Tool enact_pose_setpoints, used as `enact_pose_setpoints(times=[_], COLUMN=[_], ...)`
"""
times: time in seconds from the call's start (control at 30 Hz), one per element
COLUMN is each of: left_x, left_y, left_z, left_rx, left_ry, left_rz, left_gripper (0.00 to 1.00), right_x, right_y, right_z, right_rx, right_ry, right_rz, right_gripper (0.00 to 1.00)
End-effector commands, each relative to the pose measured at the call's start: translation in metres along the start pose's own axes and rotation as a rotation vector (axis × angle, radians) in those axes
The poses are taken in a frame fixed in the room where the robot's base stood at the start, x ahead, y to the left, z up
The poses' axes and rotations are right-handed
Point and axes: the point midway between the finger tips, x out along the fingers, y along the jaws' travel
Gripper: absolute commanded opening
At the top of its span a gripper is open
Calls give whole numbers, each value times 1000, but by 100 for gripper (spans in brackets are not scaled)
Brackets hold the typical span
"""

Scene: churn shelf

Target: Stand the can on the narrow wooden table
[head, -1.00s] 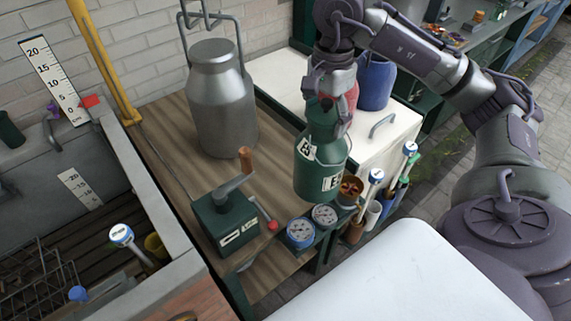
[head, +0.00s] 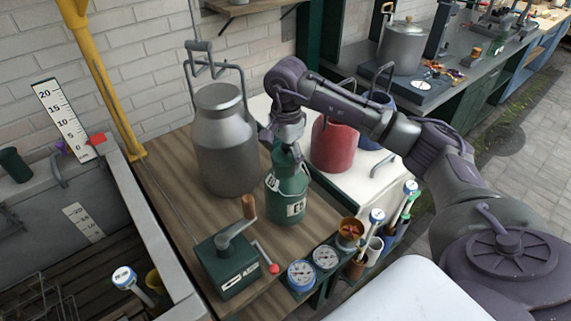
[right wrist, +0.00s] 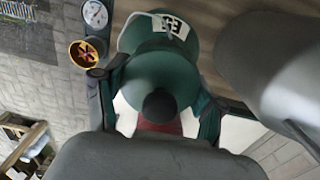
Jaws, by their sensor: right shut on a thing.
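The green can (head: 287,203) with white labels is upright over the narrow wooden table (head: 172,190), between the big grey milk can and the front edge. I cannot tell whether its base touches the wood. My right gripper (head: 287,150) is shut on the can's top from above. In the right wrist view the can (right wrist: 165,75) sits between the two fingers of my gripper (right wrist: 160,95), its label facing the far side. My left gripper is not in view.
A grey milk can (head: 224,140) stands close behind the green can. A green crank box (head: 228,265) is at the front left, with two gauges (head: 302,274) at the right edge. A red can (head: 333,146) stands on the white cabinet.

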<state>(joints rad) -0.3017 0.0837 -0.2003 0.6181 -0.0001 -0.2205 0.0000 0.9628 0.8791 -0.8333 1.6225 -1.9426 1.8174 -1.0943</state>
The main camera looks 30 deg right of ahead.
Motion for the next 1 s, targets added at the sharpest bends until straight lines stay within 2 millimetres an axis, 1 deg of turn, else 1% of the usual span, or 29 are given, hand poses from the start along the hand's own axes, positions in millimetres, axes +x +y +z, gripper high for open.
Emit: enact_pose_setpoints(times=[0.07, 0.13, 0.3, 0.4, 0.67, 0.8, 0.83, 0.93, 0.97, 1.0], left_x=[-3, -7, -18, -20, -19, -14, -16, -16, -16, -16], left_y=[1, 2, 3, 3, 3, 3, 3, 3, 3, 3], left_z=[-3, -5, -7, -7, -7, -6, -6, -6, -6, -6], left_rx=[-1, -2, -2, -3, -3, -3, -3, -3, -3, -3], left_ry=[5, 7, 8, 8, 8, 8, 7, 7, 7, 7], left_rz=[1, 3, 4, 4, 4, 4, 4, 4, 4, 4], left_gripper=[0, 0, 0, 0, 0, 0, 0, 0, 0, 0], right_x=[1, 7, 30, 38, 40, 44, 44, 44, 44, 44], right_y=[-3, -2, -2, -2, -3, -3, -2, -2, -2, -2], right_z=[0, 0, 0, 0, 0, 0, 0, 0, 0, 0], right_rx=[0, 0, 1, 0, 0, 0, 0, 0, 0, 0], right_ry=[0, 0, 0, 0, 0, 0, 1, 1, 1, 1], right_rz=[-2, 1, 1, -1, -4, -4, 0, 0, 0, 1], right_gripper=[0, 0, 0, 0, 0, 0, 75, 91, 95, 95])
